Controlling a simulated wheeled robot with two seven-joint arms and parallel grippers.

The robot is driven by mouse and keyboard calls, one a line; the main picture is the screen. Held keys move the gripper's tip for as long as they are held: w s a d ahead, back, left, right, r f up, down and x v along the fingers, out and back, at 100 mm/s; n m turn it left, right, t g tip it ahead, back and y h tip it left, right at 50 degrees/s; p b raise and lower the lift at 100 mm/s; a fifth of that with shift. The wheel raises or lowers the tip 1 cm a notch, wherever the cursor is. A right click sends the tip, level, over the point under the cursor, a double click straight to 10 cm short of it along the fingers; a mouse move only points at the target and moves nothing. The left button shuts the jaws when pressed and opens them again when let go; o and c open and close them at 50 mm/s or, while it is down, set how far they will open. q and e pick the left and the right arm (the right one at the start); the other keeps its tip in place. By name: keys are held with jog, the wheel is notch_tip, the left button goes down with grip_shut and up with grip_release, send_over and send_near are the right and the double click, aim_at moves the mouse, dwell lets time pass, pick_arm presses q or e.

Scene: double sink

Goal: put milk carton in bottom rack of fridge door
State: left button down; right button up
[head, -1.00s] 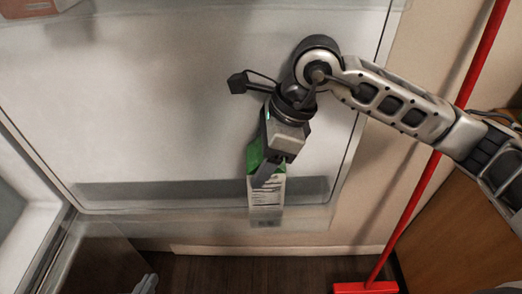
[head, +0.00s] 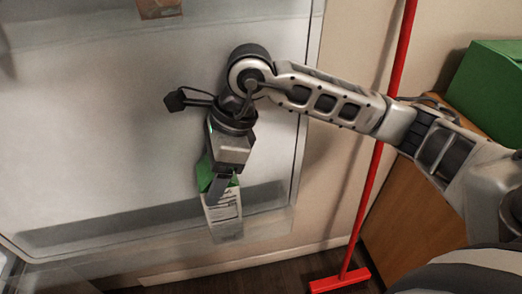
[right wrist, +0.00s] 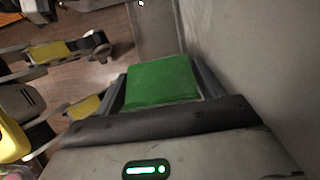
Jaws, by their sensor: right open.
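The milk carton (head: 226,217), white with a green top, stands slightly tilted in the picture at the clear bottom rack (head: 272,216) of the fridge door (head: 130,120). Its lower part appears behind the rack's see-through front wall. My right gripper (head: 219,188) points down over the carton, its fingers open on either side of the green top. In the right wrist view the carton's green top (right wrist: 163,82) lies between the two fingers; I cannot tell whether they touch it. My left gripper is not in view.
A red broom (head: 362,190) leans upright right of the door, its head on the dark floor. A wooden cabinet (head: 415,205) with a green box (head: 490,85) on it stands farther right. A brownish item (head: 158,8) sits in a higher part of the door.

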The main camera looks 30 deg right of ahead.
jog(key=v, duration=0.3)
jog(key=shift+d, duration=0.15)
jog(key=s+d+b, duration=0.2)
jog(key=s+d, duration=0.1)
jog(key=d, duration=0.8)
jog(key=shift+d+f, duration=0.1)
jog(key=shift+f, duration=0.05)
jog(key=shift+s, duration=0.1)
